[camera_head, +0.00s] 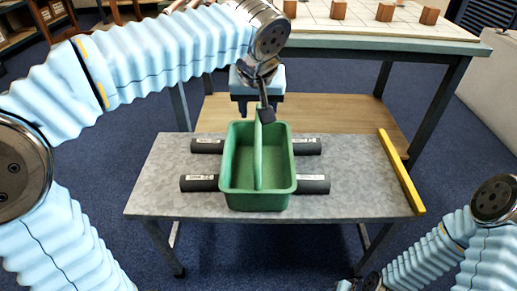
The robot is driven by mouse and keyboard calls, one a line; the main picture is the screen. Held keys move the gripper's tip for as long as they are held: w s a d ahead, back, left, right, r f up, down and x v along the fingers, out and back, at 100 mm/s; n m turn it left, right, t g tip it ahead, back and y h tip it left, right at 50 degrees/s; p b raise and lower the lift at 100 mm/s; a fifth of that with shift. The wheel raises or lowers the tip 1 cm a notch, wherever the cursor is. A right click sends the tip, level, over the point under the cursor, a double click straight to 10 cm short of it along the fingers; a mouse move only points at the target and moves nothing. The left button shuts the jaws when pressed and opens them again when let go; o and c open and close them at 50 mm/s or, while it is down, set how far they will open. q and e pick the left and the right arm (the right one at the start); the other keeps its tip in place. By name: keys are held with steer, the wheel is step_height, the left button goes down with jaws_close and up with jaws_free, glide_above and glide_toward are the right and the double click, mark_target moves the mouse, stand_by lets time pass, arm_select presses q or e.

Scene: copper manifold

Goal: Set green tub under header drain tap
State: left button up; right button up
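The green tub (243,201) stands upright at the middle of the grey metal-topped bench, with a central divider (257,160) running front to back. Its two compartments look empty. My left gripper (257,108) is at the far end of the divider, with a dark finger close against its top. Whether the fingers are closed on it cannot be told. My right gripper (374,283) is only partly in view at the bottom edge, away from the tub, and its finger state is unclear. I cannot make out a header or drain tap.
Dark labelled cylinders (199,183) stick out on both sides of the tub on the bench (365,180). A yellow strip (401,172) edges the bench's right side. Behind stands a table (400,40) with several wooden blocks (338,9). Bare benchtop lies to the right.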

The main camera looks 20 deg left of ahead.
mark_target(258, 128)
arm_select(q)
steer(key=x, duration=0.2)
steer(key=b+x, duration=0.1)
steer(key=x, duration=0.5)
steer(key=shift+w+a+r, duration=0.15)
steer(key=shift+w+a, duration=0.05)
steer(key=shift+w, duration=0.1)
steer(key=shift+b+x, duration=0.5)
steer(key=shift+x, duration=2.25)
steer(key=shift+d, duration=0.15)
jaws_close()
